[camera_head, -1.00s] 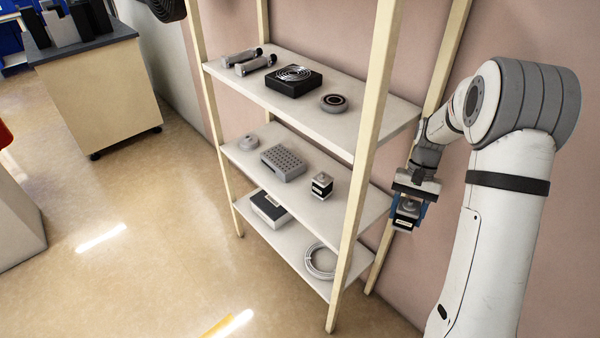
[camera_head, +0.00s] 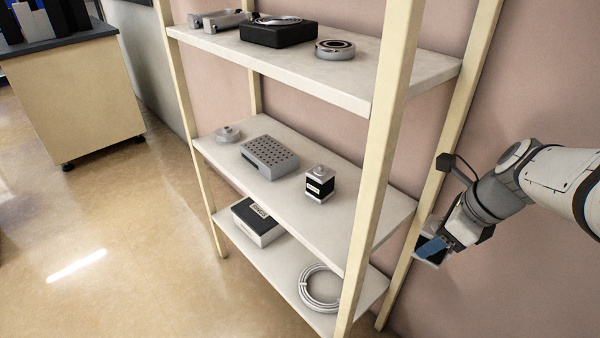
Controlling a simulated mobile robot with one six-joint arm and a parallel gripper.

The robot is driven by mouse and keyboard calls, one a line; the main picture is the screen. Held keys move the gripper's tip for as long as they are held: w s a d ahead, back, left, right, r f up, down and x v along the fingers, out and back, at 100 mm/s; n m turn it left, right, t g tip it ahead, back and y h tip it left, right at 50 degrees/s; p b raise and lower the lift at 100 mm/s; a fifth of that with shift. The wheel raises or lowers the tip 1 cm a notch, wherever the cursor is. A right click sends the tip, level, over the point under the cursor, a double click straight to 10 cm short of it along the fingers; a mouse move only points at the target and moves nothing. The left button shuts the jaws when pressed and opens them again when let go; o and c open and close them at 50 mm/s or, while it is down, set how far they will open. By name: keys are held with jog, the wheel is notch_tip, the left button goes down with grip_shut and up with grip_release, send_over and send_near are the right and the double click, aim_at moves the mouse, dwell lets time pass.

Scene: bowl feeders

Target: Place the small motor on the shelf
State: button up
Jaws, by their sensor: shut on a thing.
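My gripper (camera_head: 432,250) is at the right, just outside the shelf's right-hand posts, at about the height between the middle and bottom boards. It is shut on the small motor (camera_head: 427,259), which is mostly hidden by the fingers; only a pale edge and dark side show. The shelf (camera_head: 375,208) is a rack with cream posts and three pale boards. A similar small black-and-silver motor (camera_head: 320,185) stands upright on the middle board, toward its right.
The middle board also holds a grey perforated box (camera_head: 269,158) and a round grey part (camera_head: 227,134). The top board holds a black fan box (camera_head: 278,33) and a ring (camera_head: 335,49). Below are a box (camera_head: 257,222) and a cable coil (camera_head: 320,288). The front right post (camera_head: 385,150) is an obstacle.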

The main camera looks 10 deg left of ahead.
jog(key=shift+s+a+f+m+b, duration=0.1)
jog(key=shift+f+m+b, duration=0.4)
jog(key=shift+m, duration=0.2)
jog(key=shift+a+t, duration=0.25)
jog(key=shift+t, duration=0.05)
jog(key=b, duration=0.5)
send_near(347, 216)
jog(key=shift+w+a+f, duration=0.1)
jog(key=shift+w+a, duration=0.35)
jog(key=shift+a, duration=0.35)
notch_tip(347, 216, down, 4)
jog(key=b, duration=0.3)
jog(key=shift+w+a, duration=0.1)
jog(key=shift+r, duration=0.3)
jog(key=o, duration=1.5)
jog(key=shift+f, duration=0.2)
